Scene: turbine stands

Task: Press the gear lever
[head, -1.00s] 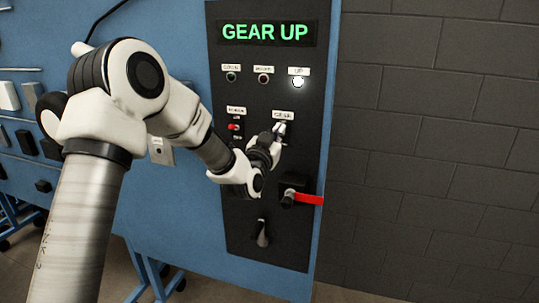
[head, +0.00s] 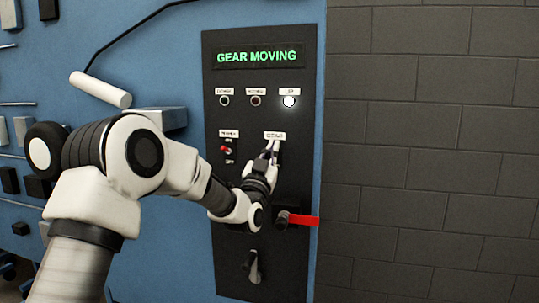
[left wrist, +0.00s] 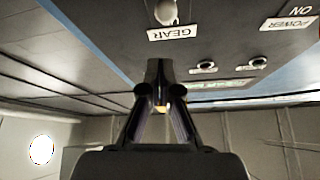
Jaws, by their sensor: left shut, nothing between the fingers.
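The gear lever (left wrist: 166,12) shows in the left wrist view as a pale rounded knob by the GEAR label (left wrist: 172,33), at the top edge. In the head view a pale lever-like piece (head: 273,146) shows just below the GEAR label (head: 274,135), partly hidden by my gripper. My left gripper (head: 268,160) is shut and empty, close to the lever; it also shows in the left wrist view (left wrist: 161,70), with its fingertips apart from the knob there. Whether it touches the lever is unclear in the head view. My right gripper is not in view.
The black panel (head: 214,270) has a display (head: 257,57) reading GEAR MOVING. The UP lamp (head: 289,101) is lit; two other lamps are dark. A red power switch (head: 226,150), a red handle (head: 303,221) and a lower lever (head: 251,265) are nearby. A brick wall (head: 430,150) stands right.

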